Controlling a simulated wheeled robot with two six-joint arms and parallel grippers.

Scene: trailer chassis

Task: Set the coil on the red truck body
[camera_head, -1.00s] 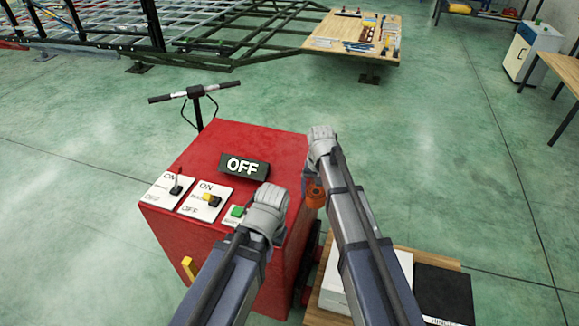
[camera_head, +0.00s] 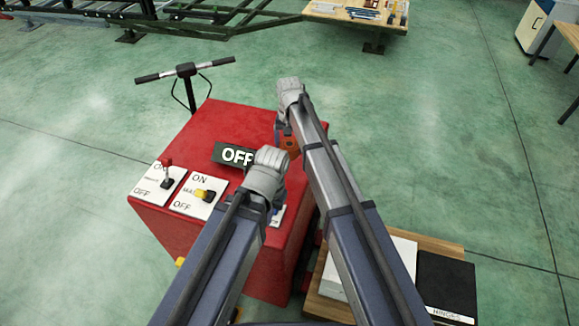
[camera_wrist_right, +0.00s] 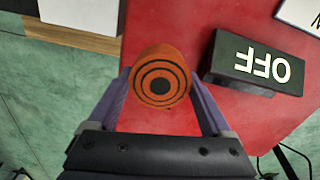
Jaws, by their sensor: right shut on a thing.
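The coil (camera_head: 290,145) is an orange cylinder; its end shows dark rings around a black centre in the right wrist view (camera_wrist_right: 160,82). My right gripper (camera_head: 286,138) is shut on it, one finger on each side. The coil is over the right part of the red truck body (camera_head: 225,120), near its edge; whether it touches the top I cannot tell. My left gripper (camera_head: 275,203) is over the near right part of the red body. Its fingers are mostly hidden by its wrist.
A black OFF block (camera_head: 232,154) stands on the red top, close to the coil. Switch panels (camera_head: 190,203) lie along the front, partly covered by my left arm. A T-handle (camera_head: 186,70) rises behind. A wooden cart (camera_head: 430,243) with a white box and black binder stands at right.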

